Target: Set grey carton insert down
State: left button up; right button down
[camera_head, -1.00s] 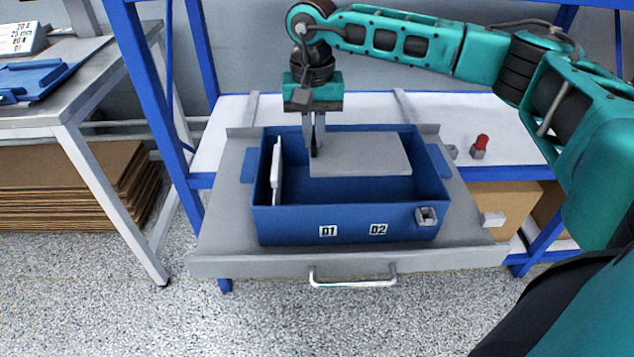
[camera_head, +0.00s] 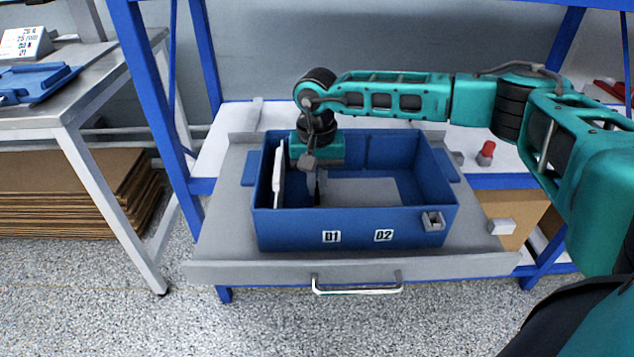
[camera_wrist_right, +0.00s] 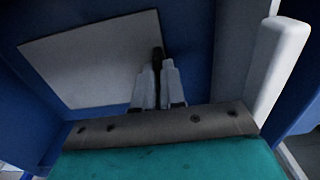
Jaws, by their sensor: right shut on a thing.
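The grey carton insert (camera_head: 365,190) is a flat grey panel low inside the blue bin (camera_head: 290,228), which carries labels D1 and D2. It also shows in the right wrist view (camera_wrist_right: 90,60). My right gripper (camera_head: 318,195) reaches down into the bin's left part and is shut on the insert's near-left edge region. In the right wrist view its fingers (camera_wrist_right: 158,80) close together at the panel's edge. I cannot tell whether the insert touches the bin floor. My left gripper is not in view.
A white panel (camera_head: 279,175) stands upright at the bin's left side, close to my right gripper; it also shows in the right wrist view (camera_wrist_right: 280,65). The bin sits on a grey pull-out tray (camera_head: 225,225) with a handle. A red-topped part (camera_head: 487,150) is on the shelf behind.

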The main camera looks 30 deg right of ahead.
jog(key=c, duration=1.7)
grip_release()
jog(key=shift+f, duration=0.15)
jog(key=o, duration=0.5)
pick_arm(q)
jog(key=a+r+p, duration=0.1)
jog(key=p, duration=0.2)
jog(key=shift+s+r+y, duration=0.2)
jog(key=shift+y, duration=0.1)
pick_arm(e)
notch_tip(320, 180, up, 12)
jog(key=shift+r, duration=0.2)
